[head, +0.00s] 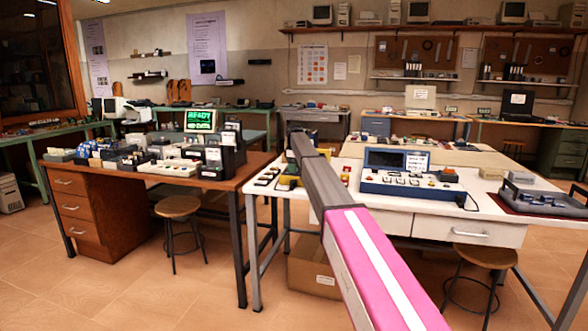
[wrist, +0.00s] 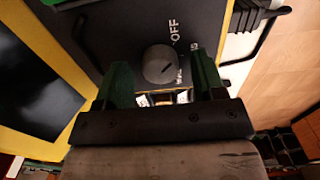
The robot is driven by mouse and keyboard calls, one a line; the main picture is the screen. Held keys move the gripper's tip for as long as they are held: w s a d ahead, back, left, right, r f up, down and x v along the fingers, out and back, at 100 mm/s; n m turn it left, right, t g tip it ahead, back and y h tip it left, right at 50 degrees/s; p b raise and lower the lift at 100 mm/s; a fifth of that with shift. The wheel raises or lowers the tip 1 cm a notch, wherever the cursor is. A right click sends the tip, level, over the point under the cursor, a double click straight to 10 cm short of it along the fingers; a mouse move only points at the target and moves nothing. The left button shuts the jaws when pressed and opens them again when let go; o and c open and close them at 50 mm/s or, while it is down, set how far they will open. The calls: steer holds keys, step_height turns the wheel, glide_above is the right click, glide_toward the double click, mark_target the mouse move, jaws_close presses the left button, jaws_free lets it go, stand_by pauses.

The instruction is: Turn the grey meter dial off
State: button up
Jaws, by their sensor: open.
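The grey round dial (wrist: 158,64) sits on the dark face of a yellow-edged meter (wrist: 105,35) in the wrist view. A short dark mark on the dial points roughly right, and the white "OFF" label is above and to the right of it. My gripper (wrist: 160,68) is open, with one green finger to the left of the dial and one to the right. Gaps show between the dial and both fingers; contact is not visible. In the head view, a yellow edge of the meter (head: 287,184) shows beside my arm, which hides the dial and fingers.
The meter's dark screen (wrist: 40,75) is left of the dial, and a black cable (wrist: 262,30) is to the right. In the head view, a blue-and-white console (head: 412,187) stands right of my arm on the white table (head: 345,200). A grey tray (head: 540,200) is farther right.

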step_height(320, 180, up, 11)
steer(key=shift+f, duration=0.2)
steer(key=shift+s, duration=0.1)
stand_by(0.4)
